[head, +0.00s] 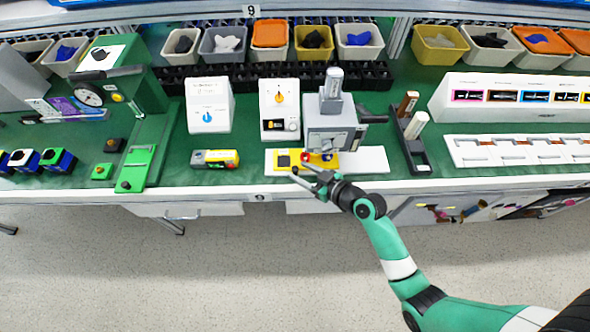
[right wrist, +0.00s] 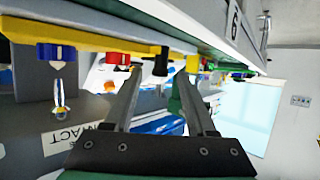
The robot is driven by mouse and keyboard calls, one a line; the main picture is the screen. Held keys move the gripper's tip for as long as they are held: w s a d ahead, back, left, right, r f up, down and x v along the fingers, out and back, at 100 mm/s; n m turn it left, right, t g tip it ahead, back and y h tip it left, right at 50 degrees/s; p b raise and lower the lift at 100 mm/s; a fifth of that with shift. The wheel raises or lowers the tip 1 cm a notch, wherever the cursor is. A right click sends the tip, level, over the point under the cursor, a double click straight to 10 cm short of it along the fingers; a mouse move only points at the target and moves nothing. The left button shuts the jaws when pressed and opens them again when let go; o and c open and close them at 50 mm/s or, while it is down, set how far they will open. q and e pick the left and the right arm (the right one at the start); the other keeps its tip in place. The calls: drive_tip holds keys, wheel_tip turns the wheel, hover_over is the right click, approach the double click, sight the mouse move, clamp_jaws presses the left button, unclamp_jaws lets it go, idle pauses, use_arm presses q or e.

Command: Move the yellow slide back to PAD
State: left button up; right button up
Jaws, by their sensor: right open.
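The yellow slide (head: 318,167) lies on a white base (head: 370,160) under a grey press-like unit (head: 331,133). It carries a black square at its left end, a red knob (head: 305,156) and a blue knob (head: 327,157). In the right wrist view, upside down, the yellow slide (right wrist: 85,40) shows with the blue knob (right wrist: 50,53), the red knob and a black peg (right wrist: 160,62). My right gripper (head: 301,172) is open at the slide's front left edge. In the wrist view the peg appears between its fingertips (right wrist: 160,78); contact cannot be told. My left gripper is out of view.
A white box with an orange dial (head: 279,108) stands behind the slide. A black holder with upright handles (head: 414,155) stands to the right. The bench's front edge runs just below my right gripper.

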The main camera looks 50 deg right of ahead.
sight(295, 168)
drive_tip(key=shift+b+x, duration=0.3)
drive_tip(key=shift+x, duration=1.25)
drive_tip(key=shift+c, duration=0.2)
clamp_jaws()
